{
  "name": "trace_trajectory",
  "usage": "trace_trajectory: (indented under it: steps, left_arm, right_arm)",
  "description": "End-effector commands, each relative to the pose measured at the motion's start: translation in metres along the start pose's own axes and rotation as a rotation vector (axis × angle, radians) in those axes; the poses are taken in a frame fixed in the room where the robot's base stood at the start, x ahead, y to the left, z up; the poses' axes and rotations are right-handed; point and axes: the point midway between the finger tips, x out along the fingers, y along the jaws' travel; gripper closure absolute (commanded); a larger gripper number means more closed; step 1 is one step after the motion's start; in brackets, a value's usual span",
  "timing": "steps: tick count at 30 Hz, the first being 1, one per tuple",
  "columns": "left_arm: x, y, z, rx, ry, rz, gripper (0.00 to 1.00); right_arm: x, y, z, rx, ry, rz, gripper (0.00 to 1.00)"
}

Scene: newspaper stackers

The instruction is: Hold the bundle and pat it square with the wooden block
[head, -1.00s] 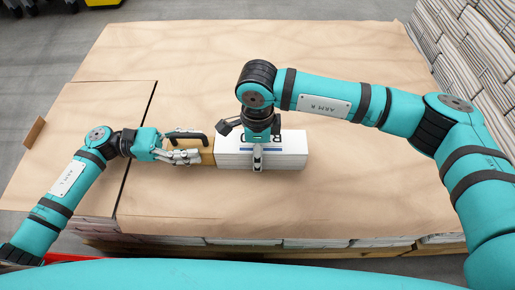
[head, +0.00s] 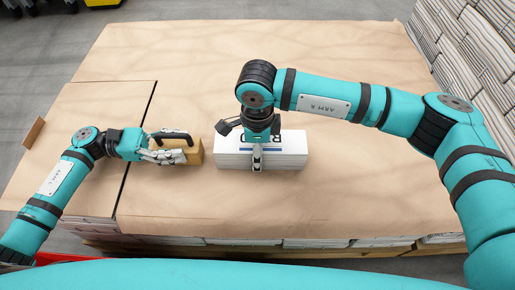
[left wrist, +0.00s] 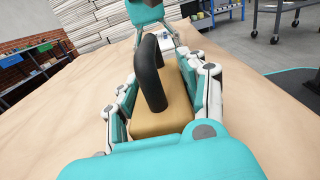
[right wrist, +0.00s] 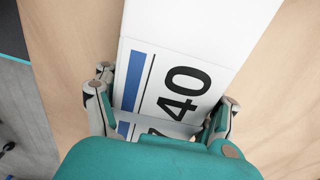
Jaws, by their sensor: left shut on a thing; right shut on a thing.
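The bundle (head: 290,155) is a white stack with a printed label and a blue stripe, lying on the brown paper-covered surface. My right gripper (head: 257,160) comes down over it and is shut on it. In the right wrist view the bundle (right wrist: 190,40) shows black digits between the fingers (right wrist: 165,110). The wooden block (head: 195,152) has a black arched handle and stands left of the bundle, with a small gap between them. My left gripper (head: 175,156) is shut on the block. In the left wrist view the block (left wrist: 160,122) sits between the fingers.
Brown paper (head: 350,205) covers the wide stack top and is clear around the bundle. A seam runs left of the block. A small brown piece (head: 34,132) lies at the far left. Tall newspaper stacks (head: 470,60) stand at the right.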

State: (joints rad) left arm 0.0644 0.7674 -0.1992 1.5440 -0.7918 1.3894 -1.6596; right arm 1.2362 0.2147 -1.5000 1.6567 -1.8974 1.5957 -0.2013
Motion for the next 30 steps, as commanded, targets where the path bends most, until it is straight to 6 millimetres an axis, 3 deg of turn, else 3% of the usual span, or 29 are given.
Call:
trace_trajectory:
  steps: [8,30]
  left_arm:
    - [0.0,0.0,0.004,0.002,-0.001,0.0,1.0]
    - [0.0,0.0,0.062,0.004,0.0,-0.001,1.0]
  right_arm:
    - [0.0,0.0,0.001,0.0,-0.003,-0.001,0.9]
    - [0.0,0.0,0.001,-0.001,-0.003,0.0,0.9]
